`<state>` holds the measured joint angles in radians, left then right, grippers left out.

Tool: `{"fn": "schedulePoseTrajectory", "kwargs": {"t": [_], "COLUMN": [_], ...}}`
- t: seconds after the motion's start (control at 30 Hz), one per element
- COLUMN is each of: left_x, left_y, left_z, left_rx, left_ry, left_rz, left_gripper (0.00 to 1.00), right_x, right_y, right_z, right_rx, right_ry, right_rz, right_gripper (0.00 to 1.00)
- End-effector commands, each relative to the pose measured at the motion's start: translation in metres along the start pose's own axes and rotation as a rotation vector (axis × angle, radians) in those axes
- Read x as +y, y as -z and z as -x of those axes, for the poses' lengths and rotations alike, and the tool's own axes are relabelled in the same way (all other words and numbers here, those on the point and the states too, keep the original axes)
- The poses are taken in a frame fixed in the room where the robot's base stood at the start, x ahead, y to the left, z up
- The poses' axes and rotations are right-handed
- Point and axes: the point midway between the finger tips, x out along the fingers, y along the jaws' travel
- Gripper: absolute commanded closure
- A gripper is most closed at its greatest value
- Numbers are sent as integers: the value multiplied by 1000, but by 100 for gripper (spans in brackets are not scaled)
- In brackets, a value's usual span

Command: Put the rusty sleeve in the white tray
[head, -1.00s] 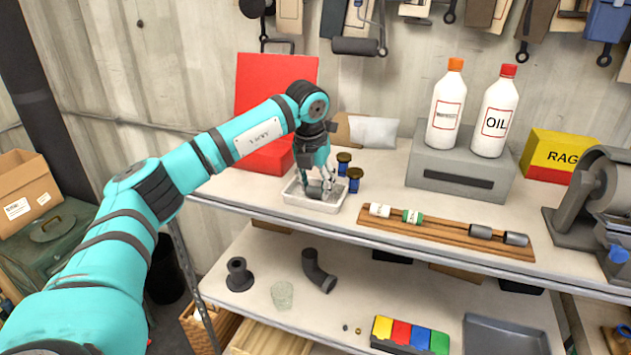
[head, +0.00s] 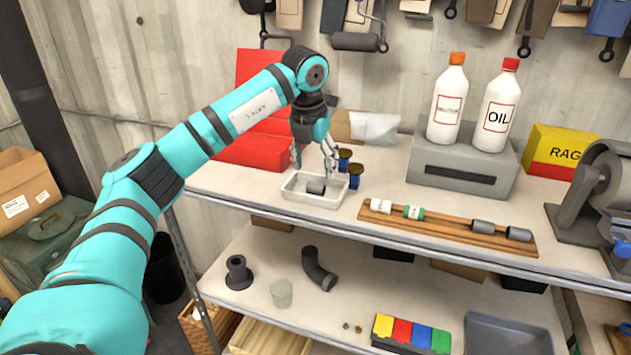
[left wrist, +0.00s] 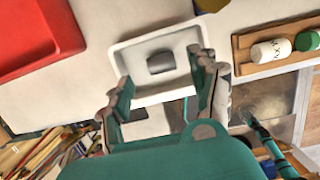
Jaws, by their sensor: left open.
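A dark grey, short sleeve (head: 316,187) lies on its side in the white tray (head: 299,196); I cannot make out rust on it. In the left wrist view the sleeve (left wrist: 161,62) is near the middle of the tray floor, inside the rim of the tray (left wrist: 122,58). My left gripper (head: 314,158) is open and empty above the tray. Its fingers (left wrist: 165,82) are spread apart, clear of the sleeve.
Two dark blue jars (head: 355,176) stand just right of the tray. A wooden rack (head: 455,228) holds a white, a green and two grey cylinders. A red bin (head: 245,150) is behind left. The grey block (head: 440,170) carries two bottles.

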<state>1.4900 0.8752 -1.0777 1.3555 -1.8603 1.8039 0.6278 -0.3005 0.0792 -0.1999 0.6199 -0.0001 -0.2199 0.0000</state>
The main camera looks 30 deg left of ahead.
Motion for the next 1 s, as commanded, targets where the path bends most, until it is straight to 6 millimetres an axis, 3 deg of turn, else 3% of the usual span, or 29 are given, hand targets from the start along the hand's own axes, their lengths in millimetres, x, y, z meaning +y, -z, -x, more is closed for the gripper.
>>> {"fn": "schedulePoseTrajectory", "kwargs": {"t": [0.2, 0.4, 1.0], "left_x": [0, 0, 0], "left_y": [0, 0, 0], "left_z": [44, 67, 71], "left_rx": [-4, -1, 1], "left_ry": [2, 1, 0], "left_rz": [-1, -1, 0], "left_gripper": [39, 39, 39], "right_x": [0, 0, 0], "right_y": [-1, -2, -1], "right_z": [-14, -17, -17], "right_rx": [0, 0, 0], "right_ry": [0, 0, 0], "right_rz": [0, 0, 0], "right_gripper": [42, 42, 42]}}
